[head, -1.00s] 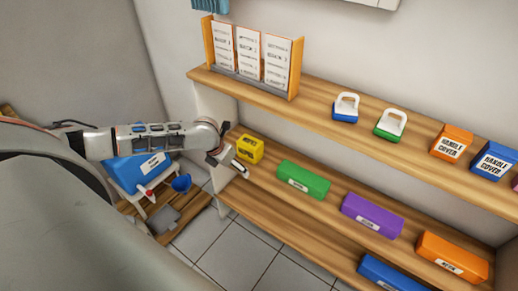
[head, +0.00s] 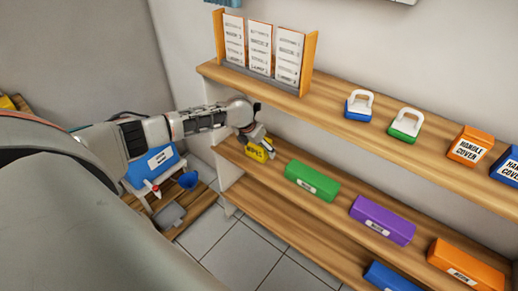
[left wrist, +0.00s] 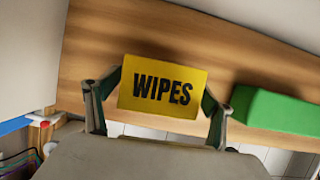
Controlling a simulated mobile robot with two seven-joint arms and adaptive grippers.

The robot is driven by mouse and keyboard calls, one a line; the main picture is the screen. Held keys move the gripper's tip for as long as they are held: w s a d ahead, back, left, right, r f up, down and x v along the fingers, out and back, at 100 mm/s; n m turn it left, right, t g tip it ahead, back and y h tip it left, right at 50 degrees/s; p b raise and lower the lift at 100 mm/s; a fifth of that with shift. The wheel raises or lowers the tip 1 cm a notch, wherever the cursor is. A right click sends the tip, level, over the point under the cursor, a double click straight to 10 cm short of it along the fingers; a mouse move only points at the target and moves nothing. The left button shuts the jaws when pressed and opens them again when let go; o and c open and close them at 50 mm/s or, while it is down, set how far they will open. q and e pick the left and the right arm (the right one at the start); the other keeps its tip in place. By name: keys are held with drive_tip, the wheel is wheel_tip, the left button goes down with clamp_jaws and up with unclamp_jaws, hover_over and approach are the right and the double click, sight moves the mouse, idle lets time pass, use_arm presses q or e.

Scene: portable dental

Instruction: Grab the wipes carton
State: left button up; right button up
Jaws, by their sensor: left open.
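The yellow wipes carton (head: 254,154) sits at the left end of the middle wooden shelf. In the left wrist view its yellow face marked WIPES (left wrist: 163,87) lies between the two fingers. My left gripper (head: 258,147) is at the carton, partly covering it in the head view. In the left wrist view the gripper (left wrist: 158,98) is open, with one finger on each side of the carton. I cannot tell whether the fingers touch it. My right gripper is not in view.
A green box (head: 312,180) stands right of the carton, with a purple box (head: 382,219) and an orange box (head: 466,268) further along. The upper shelf (head: 325,107) runs above. A blue box (head: 155,166) is at left.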

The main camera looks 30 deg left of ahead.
use_arm(q)
drive_tip(key=shift+f, duration=0.1)
drive_tip(key=c, duration=1.1)
drive_tip(key=shift+c, duration=0.7)
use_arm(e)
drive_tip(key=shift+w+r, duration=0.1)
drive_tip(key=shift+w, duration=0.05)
